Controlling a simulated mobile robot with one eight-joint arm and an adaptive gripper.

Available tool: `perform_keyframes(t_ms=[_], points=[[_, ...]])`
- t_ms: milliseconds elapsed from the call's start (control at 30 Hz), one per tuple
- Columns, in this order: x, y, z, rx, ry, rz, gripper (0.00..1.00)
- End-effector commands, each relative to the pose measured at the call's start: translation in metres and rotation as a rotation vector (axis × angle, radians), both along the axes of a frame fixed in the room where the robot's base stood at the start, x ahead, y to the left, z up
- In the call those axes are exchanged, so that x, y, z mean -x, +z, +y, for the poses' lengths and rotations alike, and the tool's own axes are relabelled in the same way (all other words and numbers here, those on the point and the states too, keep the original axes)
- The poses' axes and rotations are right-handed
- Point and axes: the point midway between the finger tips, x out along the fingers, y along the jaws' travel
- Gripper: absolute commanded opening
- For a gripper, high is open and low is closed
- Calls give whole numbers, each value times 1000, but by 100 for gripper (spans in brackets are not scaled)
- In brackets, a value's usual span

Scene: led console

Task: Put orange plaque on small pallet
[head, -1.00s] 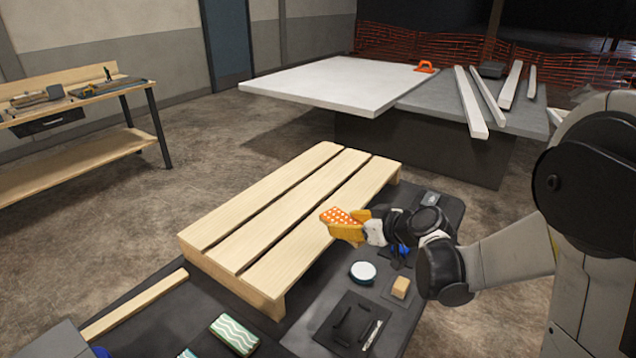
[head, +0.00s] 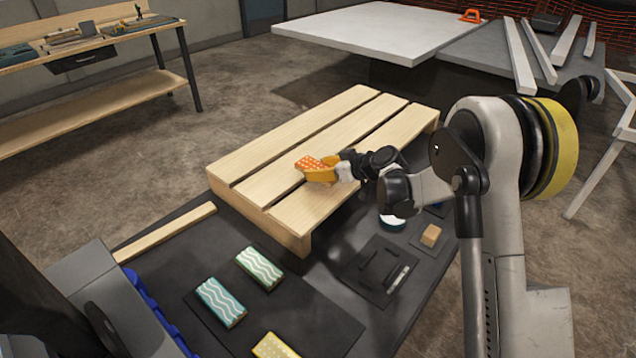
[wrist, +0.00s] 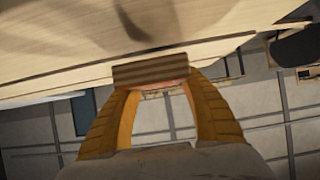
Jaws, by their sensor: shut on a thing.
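The orange plaque (head: 312,163) has white dots and sits in the jaws of my gripper (head: 322,172), which is shut on it. In the head view the plaque overlaps the near part of the small wooden pallet (head: 330,135). In the wrist view the plaque (wrist: 150,69) shows edge-on as a brown ridged strip between the yellow fingers, with pale wood (wrist: 60,45) beyond it. I cannot tell whether the plaque touches the pallet slats. The pallet's top shows no other object.
Two green wavy plaques (head: 220,302) and a yellow one (head: 272,346) lie on the dark table in front. A white-topped round item (head: 392,223), a wooden block (head: 431,235) and a black plate (head: 381,272) are right of the pallet. A wood strip (head: 165,232) lies left.

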Motion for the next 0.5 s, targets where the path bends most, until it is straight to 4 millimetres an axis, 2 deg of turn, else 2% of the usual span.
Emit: perform_keyframes(t_ms=[167, 367, 500], points=[[-3, -12, 3, 0, -1, 0, 14], [-3, -43, 3, 0, -1, 0, 14], [-3, -42, 3, 0, -1, 0, 14]])
